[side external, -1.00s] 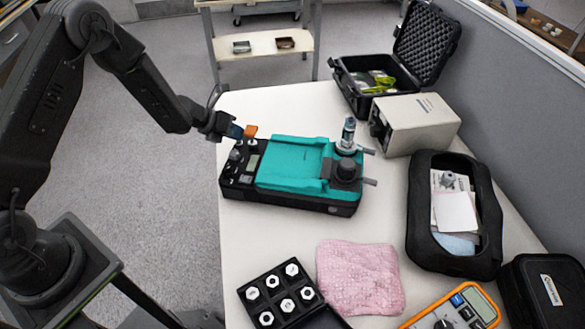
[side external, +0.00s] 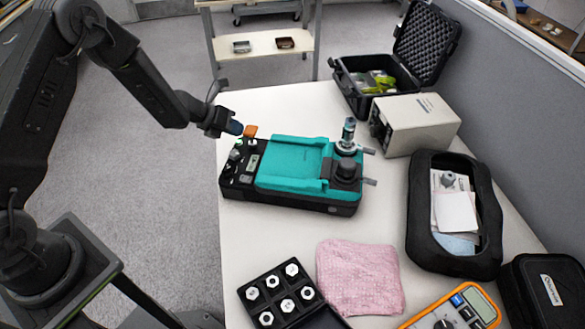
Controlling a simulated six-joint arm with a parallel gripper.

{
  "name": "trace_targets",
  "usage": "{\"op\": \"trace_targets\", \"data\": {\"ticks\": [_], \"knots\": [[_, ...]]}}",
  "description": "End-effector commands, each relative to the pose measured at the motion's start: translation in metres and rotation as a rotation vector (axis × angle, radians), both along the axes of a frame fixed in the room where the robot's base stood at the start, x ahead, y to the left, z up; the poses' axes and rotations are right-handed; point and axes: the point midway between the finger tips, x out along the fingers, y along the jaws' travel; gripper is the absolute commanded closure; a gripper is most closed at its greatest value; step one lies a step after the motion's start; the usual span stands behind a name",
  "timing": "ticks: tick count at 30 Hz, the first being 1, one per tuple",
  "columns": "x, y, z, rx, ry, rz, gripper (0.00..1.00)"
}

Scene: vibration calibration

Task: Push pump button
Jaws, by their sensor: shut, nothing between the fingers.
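The teal and black calibration unit (side external: 295,162) lies on the white table. Its control panel (side external: 240,165), at the left end, has a small display and several knobs or buttons. I cannot tell which one is the pump button at this size. My gripper (side external: 237,128) is shut and empty, just above the panel's far left corner. Its bluish tip is beside a small orange piece (side external: 250,131); I cannot tell whether they touch. A green spot (side external: 235,154) shows on the panel.
A metal sensor (side external: 348,135) stands upright on the unit's right end. Behind are an open black case (side external: 372,95) and a beige box (side external: 425,122). A pink cloth (side external: 358,277), a tray of hex pieces (side external: 268,308) and an orange multimeter (side external: 462,308) lie in front.

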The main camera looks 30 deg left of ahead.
Motion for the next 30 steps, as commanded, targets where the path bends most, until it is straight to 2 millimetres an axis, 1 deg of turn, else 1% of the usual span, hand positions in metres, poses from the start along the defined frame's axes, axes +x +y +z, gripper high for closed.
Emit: {"op": "trace_targets", "data": {"ticks": [3, 15, 19, 30], "knots": [[0.000, 0.000, 0.013, 0.001, -0.002, 0.000, 1.00], [0.000, 0.000, 0.048, 0.001, -0.002, 0.001, 1.00], [0.000, 0.000, 0.052, 0.001, 0.000, 0.001, 1.00], [0.000, 0.000, 0.053, 0.002, -0.001, -0.002, 1.00]]}}
